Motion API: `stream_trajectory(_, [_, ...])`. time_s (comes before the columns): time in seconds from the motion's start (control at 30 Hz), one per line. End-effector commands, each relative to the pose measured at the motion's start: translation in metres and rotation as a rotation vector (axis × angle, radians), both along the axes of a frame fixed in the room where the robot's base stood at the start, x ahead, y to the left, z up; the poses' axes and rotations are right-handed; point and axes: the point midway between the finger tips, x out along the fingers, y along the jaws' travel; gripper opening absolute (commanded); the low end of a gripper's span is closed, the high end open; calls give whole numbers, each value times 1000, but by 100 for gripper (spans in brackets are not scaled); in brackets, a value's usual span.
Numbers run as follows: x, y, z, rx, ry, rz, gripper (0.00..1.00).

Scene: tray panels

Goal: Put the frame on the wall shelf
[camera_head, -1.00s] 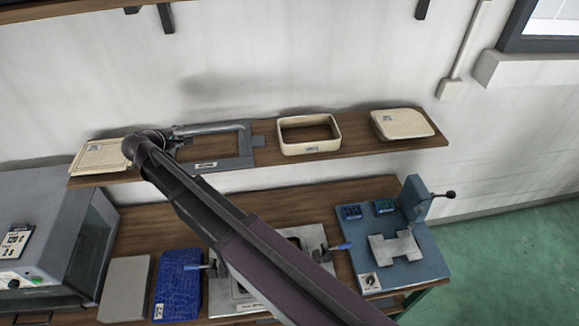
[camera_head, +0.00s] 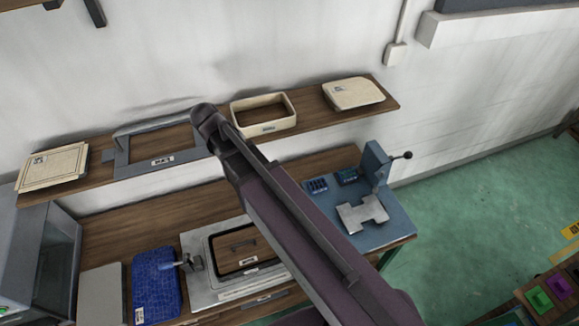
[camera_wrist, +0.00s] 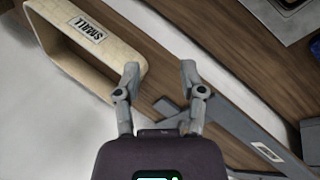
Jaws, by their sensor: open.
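The grey rectangular frame (camera_head: 187,158), with a white label on its front bar, lies on the wall shelf (camera_head: 306,135). It sits between a flat cream piece and an open cream box. In the wrist view, part of the grey frame (camera_wrist: 238,124) shows at the lower right. My gripper (camera_wrist: 159,70) is open with nothing between its fingers. It is above the shelf, between the cream box and the grey frame, apart from the frame. In the head view my arm hides the gripper and the frame's right end.
The cream box (camera_head: 236,116) marked SMALL and a cream lidded piece (camera_head: 353,95) share the shelf. Below, the bench holds a blue textured pad (camera_head: 155,285), a clamp fixture with a dark-rimmed tray (camera_head: 213,262), and a blue press (camera_head: 390,228). Green floor is open at right.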

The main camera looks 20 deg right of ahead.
Motion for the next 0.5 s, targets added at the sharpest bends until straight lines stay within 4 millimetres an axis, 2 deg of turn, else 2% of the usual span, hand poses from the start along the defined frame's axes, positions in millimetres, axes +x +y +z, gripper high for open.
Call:
stream_trajectory(0.03, [-13,-19,-3,33,16,-51,52])
stream_trajectory(0.2, [-45,-63,-12,151,68,-209,52])
stream_trajectory(0.4, [-85,-103,-18,288,125,-390,52])
stream_trajectory(0.5, [-102,-117,-20,349,148,-466,52])
